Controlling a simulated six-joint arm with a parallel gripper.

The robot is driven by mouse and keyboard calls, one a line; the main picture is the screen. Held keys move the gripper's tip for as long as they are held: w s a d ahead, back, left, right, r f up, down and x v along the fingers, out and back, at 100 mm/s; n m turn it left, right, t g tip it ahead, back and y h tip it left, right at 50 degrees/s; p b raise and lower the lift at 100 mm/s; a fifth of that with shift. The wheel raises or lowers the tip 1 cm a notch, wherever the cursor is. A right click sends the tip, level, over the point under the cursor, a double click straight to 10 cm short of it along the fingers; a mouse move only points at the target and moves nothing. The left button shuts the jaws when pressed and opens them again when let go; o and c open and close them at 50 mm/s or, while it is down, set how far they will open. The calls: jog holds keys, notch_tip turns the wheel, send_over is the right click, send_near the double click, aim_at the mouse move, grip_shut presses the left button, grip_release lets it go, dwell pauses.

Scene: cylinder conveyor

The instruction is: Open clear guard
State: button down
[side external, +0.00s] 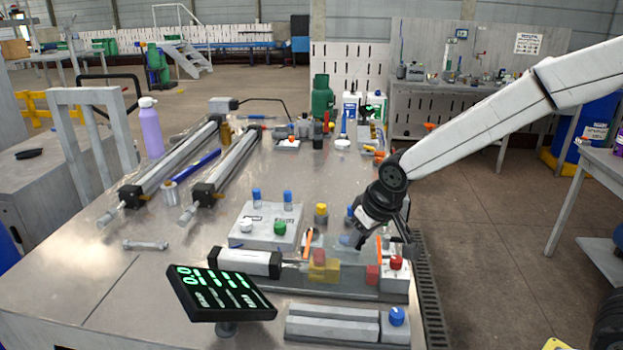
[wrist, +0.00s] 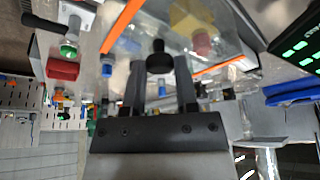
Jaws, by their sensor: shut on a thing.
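The clear guard (side external: 345,262) is a see-through cover with orange edge strips, on the grey fixture at the front right of the bench. In the wrist view the clear panel (wrist: 190,62) lies between two orange strips. A black knob (wrist: 159,57) stands on it. My gripper (side external: 362,238) is low over the guard in the side view. In the wrist view my gripper (wrist: 158,78) has its two fingers on either side of the knob, shut on it. A yellow block (side external: 323,268) shows through the guard. How far the guard is raised is hard to tell.
A red button (side external: 396,262) is right of the guard. A cylinder (side external: 246,262) lies to its left. A button box (side external: 268,222) with blue, green and white knobs is behind left. A display with green digits (side external: 220,295) stands front left. Bare bench lies further left.

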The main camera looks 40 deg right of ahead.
jog(key=shift+a, duration=0.1)
jog(key=w+a, duration=1.1)
jog(key=shift+w+a, duration=0.3)
jog(key=shift+w, duration=0.05)
dwell(0.4)
jog(key=shift+c, duration=1.8)
grip_release()
jog(key=shift+r, duration=0.1)
jog(key=v, duration=0.7)
jog(key=shift+s+r, duration=0.25)
jog(key=shift+r, duration=0.05)
